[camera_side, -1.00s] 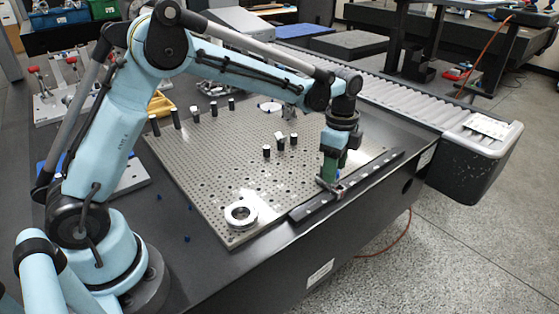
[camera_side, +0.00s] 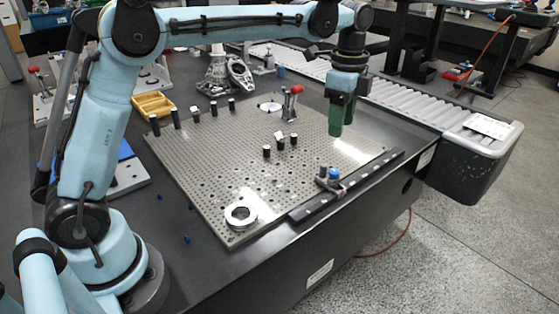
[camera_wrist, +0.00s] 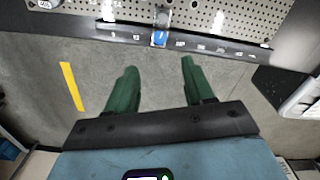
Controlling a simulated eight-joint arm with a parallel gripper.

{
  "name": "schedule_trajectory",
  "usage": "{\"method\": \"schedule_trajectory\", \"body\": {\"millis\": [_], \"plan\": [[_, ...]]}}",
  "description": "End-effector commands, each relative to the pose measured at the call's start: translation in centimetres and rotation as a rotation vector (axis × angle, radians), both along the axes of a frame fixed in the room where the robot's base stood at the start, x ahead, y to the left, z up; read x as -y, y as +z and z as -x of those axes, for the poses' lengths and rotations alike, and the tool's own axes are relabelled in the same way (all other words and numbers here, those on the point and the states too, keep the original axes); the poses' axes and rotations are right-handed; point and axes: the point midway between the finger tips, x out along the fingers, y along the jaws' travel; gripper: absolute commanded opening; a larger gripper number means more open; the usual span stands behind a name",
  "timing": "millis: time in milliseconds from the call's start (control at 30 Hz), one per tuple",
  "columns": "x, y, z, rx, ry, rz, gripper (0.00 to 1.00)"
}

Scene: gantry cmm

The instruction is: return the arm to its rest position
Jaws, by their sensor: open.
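My gripper (camera_side: 341,118) hangs in the air above the right part of the perforated plate (camera_side: 205,170), its green fingers pointing down. In the wrist view its two fingers (camera_wrist: 158,68) stand apart with nothing between them. Below it, a small piece with a blue knob (camera_side: 334,173) sits on the black rail (camera_side: 312,207) along the plate's edge, clear of the fingers. The blue part (camera_wrist: 159,39) and the labelled rail (camera_wrist: 232,51) also show beyond the fingertips in the wrist view.
A metal ring (camera_side: 230,217) lies at the plate's near corner. Short black posts (camera_side: 266,151) and a red-handled clamp (camera_side: 291,100) stand on the plate. A yellow tray (camera_side: 153,104) is behind left. A roller conveyor (camera_side: 395,97) runs along the far right side.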

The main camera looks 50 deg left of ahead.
Motion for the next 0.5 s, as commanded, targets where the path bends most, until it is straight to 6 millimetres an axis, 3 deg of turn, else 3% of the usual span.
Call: {"method": "schedule_trajectory", "body": {"millis": [333,500], "plan": [[0.0,0.1,0.1,0.002,0.003,0.0,0.53],[-0.5,0.8,1.2,0.04,0.08,0.005,0.53]]}}
